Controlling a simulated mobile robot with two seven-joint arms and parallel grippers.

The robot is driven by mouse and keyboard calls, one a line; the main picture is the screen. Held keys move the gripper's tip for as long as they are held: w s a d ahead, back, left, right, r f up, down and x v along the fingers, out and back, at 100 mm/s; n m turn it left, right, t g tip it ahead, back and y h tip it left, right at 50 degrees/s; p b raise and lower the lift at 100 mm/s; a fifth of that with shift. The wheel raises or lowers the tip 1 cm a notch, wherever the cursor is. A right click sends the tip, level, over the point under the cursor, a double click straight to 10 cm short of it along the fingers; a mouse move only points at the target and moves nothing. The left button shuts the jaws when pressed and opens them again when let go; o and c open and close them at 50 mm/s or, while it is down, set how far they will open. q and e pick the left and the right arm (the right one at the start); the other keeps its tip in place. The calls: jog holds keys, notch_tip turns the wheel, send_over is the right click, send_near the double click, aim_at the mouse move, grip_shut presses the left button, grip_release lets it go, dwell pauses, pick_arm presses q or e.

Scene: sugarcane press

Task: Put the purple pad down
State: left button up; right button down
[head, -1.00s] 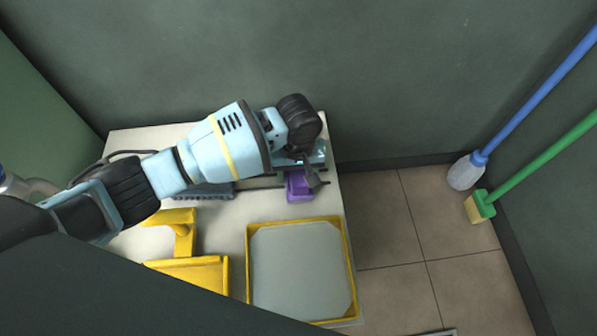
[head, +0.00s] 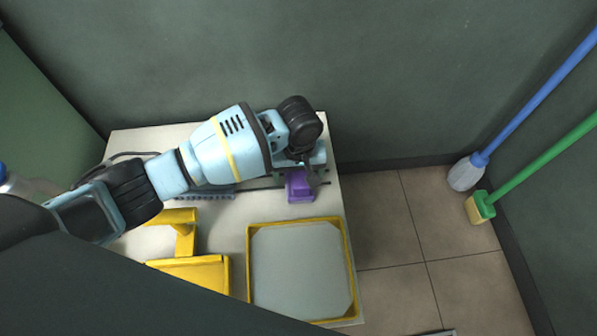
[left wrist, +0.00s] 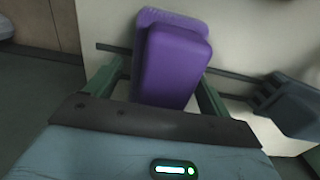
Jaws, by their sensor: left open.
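The purple pad (head: 299,187) rests on the white table near its right edge, at the back, in the head view. It also shows in the left wrist view (left wrist: 172,62), lying over a dark rod. My left gripper (head: 308,176) is right at the pad, with its wrist above and behind it. In the left wrist view the green fingers of my left gripper (left wrist: 160,80) are apart, one on each side of the pad's near end, with a gap visible beside it. The wrist hides part of the pad's back side in the head view. My right gripper is not in view.
A yellow-rimmed tray (head: 251,270) stands at the table's front right. A yellow stand (head: 186,240) is left of it. A dark rod (left wrist: 232,75) runs beside the pad. A blue brush (head: 466,172) and a green brush (head: 480,207) are at the right wall.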

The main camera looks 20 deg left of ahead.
pick_arm(q)
notch_tip(320, 180, up, 12)
jog(key=p, duration=0.5)
jog(key=shift+f, duration=0.2)
jog(key=shift+r, duration=0.55)
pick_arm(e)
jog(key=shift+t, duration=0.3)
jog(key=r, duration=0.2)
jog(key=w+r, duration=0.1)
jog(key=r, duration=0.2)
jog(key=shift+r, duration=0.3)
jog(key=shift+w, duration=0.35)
